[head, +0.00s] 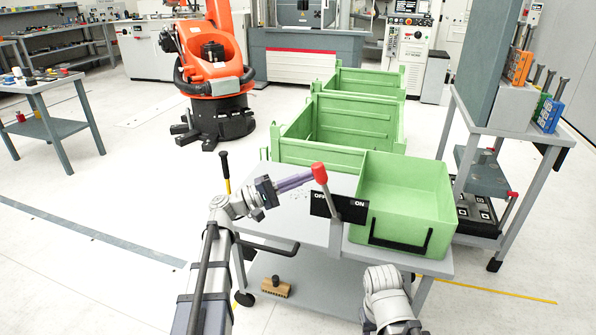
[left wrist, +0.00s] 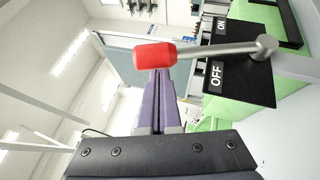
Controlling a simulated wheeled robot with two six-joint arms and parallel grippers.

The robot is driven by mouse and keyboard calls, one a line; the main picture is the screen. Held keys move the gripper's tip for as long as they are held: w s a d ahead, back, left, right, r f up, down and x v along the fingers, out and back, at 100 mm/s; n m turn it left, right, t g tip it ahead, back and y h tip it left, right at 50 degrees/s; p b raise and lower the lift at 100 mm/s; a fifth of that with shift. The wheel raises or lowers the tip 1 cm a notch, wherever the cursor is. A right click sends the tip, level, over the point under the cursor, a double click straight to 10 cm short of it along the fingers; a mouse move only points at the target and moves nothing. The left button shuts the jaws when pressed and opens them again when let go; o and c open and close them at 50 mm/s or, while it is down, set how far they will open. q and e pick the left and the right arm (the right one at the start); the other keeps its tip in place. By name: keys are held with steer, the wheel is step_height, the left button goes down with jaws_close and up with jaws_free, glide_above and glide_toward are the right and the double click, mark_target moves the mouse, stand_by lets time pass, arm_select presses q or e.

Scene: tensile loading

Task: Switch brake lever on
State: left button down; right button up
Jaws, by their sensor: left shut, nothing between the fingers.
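The brake lever has a red knob (head: 319,172) on a grey shaft, mounted by a black plate (head: 348,208) marked OFF on the left and ON on the right. The lever stands up and leans a little to the OFF side in the head view. In the left wrist view, the red knob (left wrist: 154,54) covers the tips of my purple fingers, and the OFF label (left wrist: 216,73) is beside the shaft. My left gripper (head: 310,177) is shut and empty, its tips at the knob's left side; I cannot tell whether they touch. My right gripper's fingers are not visible.
The plate is on a grey cart (head: 315,232) with a green bin (head: 402,200) to its right. More green crates (head: 345,125) stand behind. A brush (head: 276,287) lies on the lower shelf. A grey tool stand (head: 500,115) is at the right. Open floor lies left.

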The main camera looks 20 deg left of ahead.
mark_target(313, 170)
arm_select(q)
steer(key=d+r+m+g+y+p, duration=0.1)
steer(key=d+r+p, duration=0.1)
steer(key=p, duration=0.2)
steer(key=d+r+m+g+y+p, duration=0.1)
steer(key=d+p, duration=0.1)
steer(key=p, duration=0.1)
steer(key=shift+s+d+r+y+p, duration=0.2)
steer(key=shift+r+y+p, duration=0.1)
steer(key=shift+r+p, duration=0.1)
steer(key=d+m+g+y+p, duration=0.1)
steer(key=d+m+y+p, duration=0.1)
steer(key=d+p, duration=0.5)
steer(key=shift+d+f+g+y, duration=0.4)
steer(key=shift+d+y, duration=0.1)
steer(key=shift+y, duration=0.4)
steer(key=shift+s+d, duration=0.1)
steer(key=shift+s, duration=0.05)
steer(key=shift+r, duration=0.1)
